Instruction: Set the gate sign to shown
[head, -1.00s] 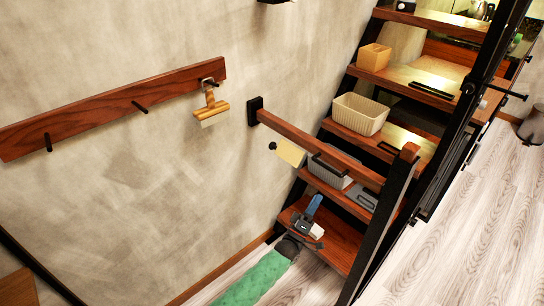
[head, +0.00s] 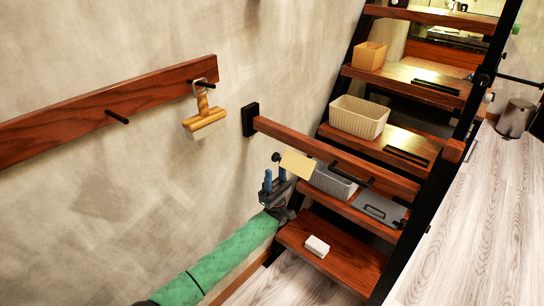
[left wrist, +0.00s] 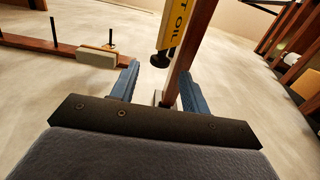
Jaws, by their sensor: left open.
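The gate sign (head: 297,164) is a pale yellow card at the wooden gate bar (head: 345,158), near the bar's wall end. In the left wrist view the sign (left wrist: 178,28) is yellow with dark lettering, partly cut off, that reads "T OIL". A black round knob (left wrist: 160,60) shows beside its lower end; the knob also shows in the head view (head: 276,157). My left gripper (head: 274,177) is open and empty, with blue fingers, just below and left of the sign. In the wrist view its fingers (left wrist: 160,72) point toward the knob and bar, apparently not touching them.
A wooden rail (head: 110,105) with pegs and a hanging wooden-handled tool (head: 204,112) is on the wall at left. Stair treads hold a cream basket (head: 359,117), a grey basket (head: 332,182), a wooden box (head: 369,56) and a white block (head: 317,246).

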